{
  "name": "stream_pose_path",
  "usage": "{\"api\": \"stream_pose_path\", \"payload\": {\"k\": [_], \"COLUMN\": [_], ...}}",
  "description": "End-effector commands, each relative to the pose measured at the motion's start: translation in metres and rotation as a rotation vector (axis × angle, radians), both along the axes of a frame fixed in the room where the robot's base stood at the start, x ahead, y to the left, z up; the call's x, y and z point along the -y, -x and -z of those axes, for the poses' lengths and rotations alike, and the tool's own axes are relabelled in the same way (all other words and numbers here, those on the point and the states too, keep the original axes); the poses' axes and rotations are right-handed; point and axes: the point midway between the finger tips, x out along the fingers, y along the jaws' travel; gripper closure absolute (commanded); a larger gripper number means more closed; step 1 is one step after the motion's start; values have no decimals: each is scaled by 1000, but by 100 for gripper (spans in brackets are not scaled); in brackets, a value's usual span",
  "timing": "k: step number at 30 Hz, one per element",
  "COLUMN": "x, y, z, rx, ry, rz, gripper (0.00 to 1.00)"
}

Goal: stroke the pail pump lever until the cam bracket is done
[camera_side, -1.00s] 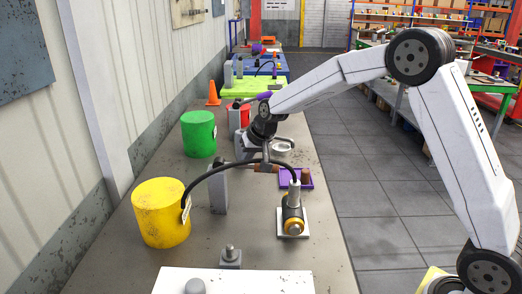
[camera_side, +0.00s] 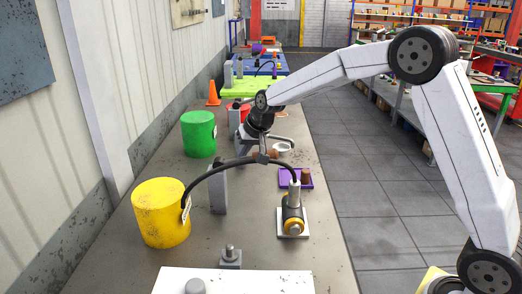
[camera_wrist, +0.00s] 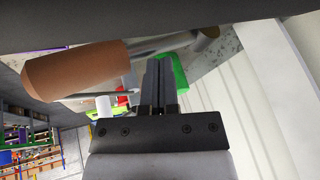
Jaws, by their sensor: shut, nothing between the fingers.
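The pump lever's brown handle (camera_side: 271,154) shows beside my gripper (camera_side: 262,157) in the side view, partly hidden by the hose and gripper. In the wrist view the handle (camera_wrist: 75,70) and its metal rod cross just beyond my shut fingers (camera_wrist: 160,75); I cannot tell whether they touch. The fingers hold nothing. A grey post (camera_side: 218,190) stands beside the yellow pail (camera_side: 160,213). A black hose arches from the pail to a nozzle above a part with a dark body and yellow ring (camera_side: 294,222) on a white plate, apparently the cam bracket.
A purple tray (camera_side: 284,180) with a brown cylinder (camera_side: 305,174) lies near the bench's right edge. A green pail (camera_side: 198,134) and an orange cone (camera_side: 213,93) stand along the wall. A white plate (camera_side: 250,283) lies at the front.

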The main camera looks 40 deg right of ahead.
Motion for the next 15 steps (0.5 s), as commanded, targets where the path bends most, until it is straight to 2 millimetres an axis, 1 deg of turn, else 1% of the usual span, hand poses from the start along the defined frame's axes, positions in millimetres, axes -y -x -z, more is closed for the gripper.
{"api": "stream_pose_path", "payload": {"k": [15], "x": [-5], "y": [-6], "z": [-21], "rx": [1], "ry": [1], "rz": [-1], "gripper": [100]}}
